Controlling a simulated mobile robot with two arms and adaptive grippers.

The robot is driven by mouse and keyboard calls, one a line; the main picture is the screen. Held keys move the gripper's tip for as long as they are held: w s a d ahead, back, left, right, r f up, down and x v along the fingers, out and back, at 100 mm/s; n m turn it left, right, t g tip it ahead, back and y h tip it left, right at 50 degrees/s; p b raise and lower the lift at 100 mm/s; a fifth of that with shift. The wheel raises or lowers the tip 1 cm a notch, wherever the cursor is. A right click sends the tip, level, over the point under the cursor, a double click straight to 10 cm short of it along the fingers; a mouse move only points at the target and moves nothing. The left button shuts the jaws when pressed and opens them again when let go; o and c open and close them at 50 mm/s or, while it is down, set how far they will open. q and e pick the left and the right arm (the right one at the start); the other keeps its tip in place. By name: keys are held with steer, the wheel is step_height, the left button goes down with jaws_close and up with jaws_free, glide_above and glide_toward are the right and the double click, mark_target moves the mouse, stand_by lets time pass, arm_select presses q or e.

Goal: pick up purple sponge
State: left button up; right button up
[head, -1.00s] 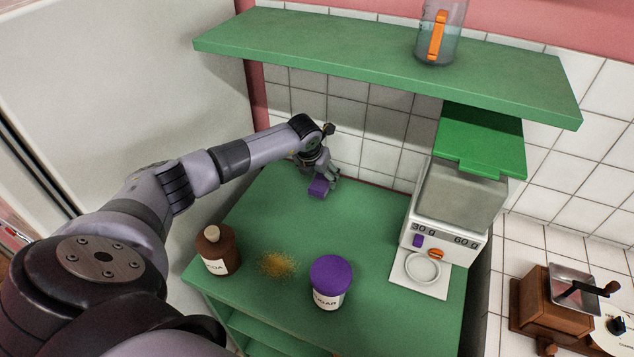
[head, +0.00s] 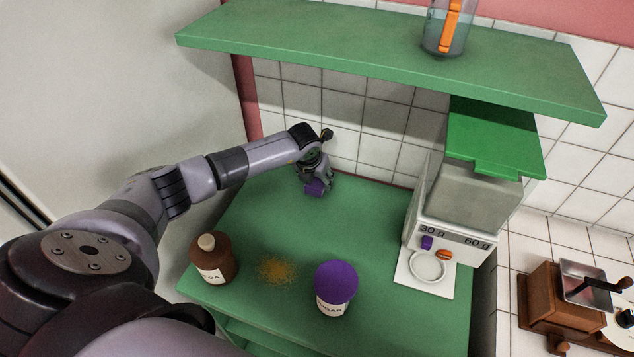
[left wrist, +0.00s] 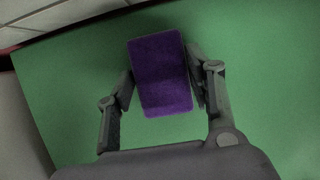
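The purple sponge (head: 314,188) is at the back of the green table top, below my left gripper (head: 318,180). In the left wrist view the sponge (left wrist: 160,72) sits between the two fingers of my left gripper (left wrist: 162,82). The finger pads meet its left and right sides, so the gripper looks shut on it. I cannot tell whether the sponge rests on the table or is slightly raised. My right gripper is not in view.
A green shelf (head: 380,65) bearing a clear jug (head: 447,28) overhangs the back. A coffee grinder (head: 560,305) stands right.

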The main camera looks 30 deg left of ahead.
arm_select(q)
steer(key=shift+r, duration=0.1)
steer(key=c, duration=0.4)
steer(key=shift+c, duration=0.3)
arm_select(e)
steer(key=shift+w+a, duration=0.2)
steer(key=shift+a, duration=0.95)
